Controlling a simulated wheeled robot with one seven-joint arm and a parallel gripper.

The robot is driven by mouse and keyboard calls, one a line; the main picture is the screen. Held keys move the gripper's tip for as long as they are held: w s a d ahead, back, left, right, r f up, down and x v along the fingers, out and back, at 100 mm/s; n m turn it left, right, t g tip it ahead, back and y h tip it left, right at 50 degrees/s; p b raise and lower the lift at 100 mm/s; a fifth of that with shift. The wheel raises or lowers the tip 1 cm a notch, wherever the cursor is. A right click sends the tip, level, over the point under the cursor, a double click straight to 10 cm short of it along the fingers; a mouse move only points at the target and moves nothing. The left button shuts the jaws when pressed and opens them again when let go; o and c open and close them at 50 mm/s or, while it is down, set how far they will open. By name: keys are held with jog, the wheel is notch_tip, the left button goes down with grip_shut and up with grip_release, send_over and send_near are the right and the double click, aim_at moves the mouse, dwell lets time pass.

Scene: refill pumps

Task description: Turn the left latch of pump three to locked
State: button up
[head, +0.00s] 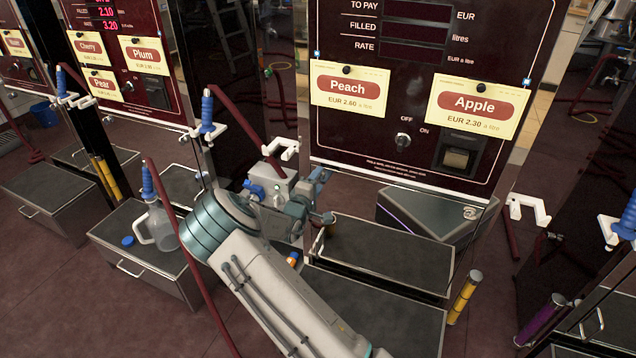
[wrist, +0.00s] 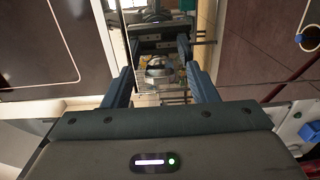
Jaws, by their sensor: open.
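The nearest pump (head: 345,110) has a dark front with Peach (head: 348,88) and Apple (head: 475,102) labels. No number shows on it, so I cannot tell whether it is pump three. My gripper (head: 323,198) is at the lower left of this pump's front, by the shiny band below the panel. In the wrist view my gripper (wrist: 162,84) is open, its two fingers apart, facing a mirror-like strip (wrist: 150,45) with a rounded silvery shape between the fingers. I cannot tell whether that shape is a latch or a reflection. No left latch is clearly visible in the head view.
A plastic jug (head: 163,228) and a blue cap (head: 128,241) stand on a box with a handle at left. A red hose (head: 190,265) hangs left of my arm. White hooks (head: 282,149) (head: 527,208) flank the pump. A dark box (head: 428,212) and yellow cylinder (head: 464,297) are to the right.

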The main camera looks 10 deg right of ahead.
jog(key=v, duration=1.3)
jog(key=shift+s+a, duration=0.15)
jog(key=shift+s, duration=0.2)
jog(key=shift+p, duration=0.3)
jog(key=s+r+m+g+y+p, duration=0.4)
jog(key=s+r+y, duration=0.2)
jog(key=r, duration=0.3)
jog(key=s+r+m+g+y+p, duration=0.3)
jog(key=s+r+m+g+y, duration=0.15)
jog(key=r, duration=0.35)
jog(key=s+d+r+m+g+p, duration=0.1)
jog(key=s+d+r, duration=0.1)
jog(key=s+r, duration=0.2)
jog(key=s+d+r+m+g+p, duration=0.1)
jog(key=s+d+r, duration=0.2)
jog(key=s, duration=0.7)
jog(key=s+d+r+m+g+p, duration=0.1)
jog(key=s+r, duration=0.3)
jog(key=s, duration=0.4)
jog(key=shift+d+r+p, duration=0.35)
jog(key=shift+d+p, duration=0.2)
jog(key=shift+d, duration=0.25)
